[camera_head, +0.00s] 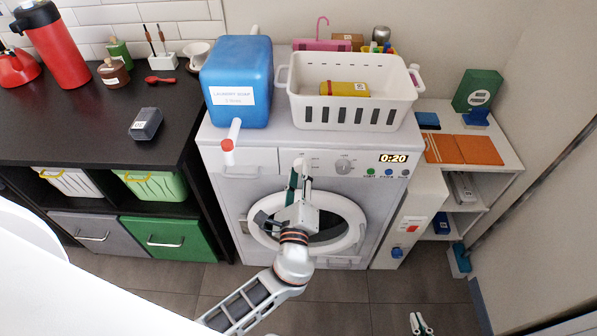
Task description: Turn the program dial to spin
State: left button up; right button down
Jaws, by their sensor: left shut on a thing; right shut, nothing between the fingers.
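The white washing machine (262,196) stands in the middle, with a control panel along its upper front. My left gripper (299,176) reaches up in front of the panel and is shut on a pale knob (301,163), which it partly hides. A second round grey knob (343,165) sits on the panel to the right, clear of the gripper. Dial markings are too small to read, so I cannot tell which knob is the program dial. My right gripper (421,325) is shut and empty low at the bottom edge, far from the panel.
A display (393,158) reads 0:20 above several buttons. A blue laundry soap tank (236,85) with its spout and a white basket (352,110) stand on the machine. The round door (352,228) is behind my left arm. A black counter (80,125) is at left.

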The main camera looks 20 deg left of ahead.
pick_arm(q)
jog(key=shift+w+r+m+p, duration=0.1)
jog(key=shift+r+m+p, duration=0.4)
jog(key=shift+m, duration=0.5)
jog(key=m+p, duration=0.2)
jog(key=m, duration=0.1)
jog(key=shift+f, duration=0.1)
jog(key=m+p, duration=0.4)
jog(key=m, duration=0.1)
jog(key=shift+h, duration=0.3)
jog(key=shift+f+m+p, duration=0.1)
jog(key=shift+m+p, duration=0.45)
jog(key=shift+m, duration=0.55)
jog(key=shift+f, duration=0.1)
jog(key=o, duration=1.1)
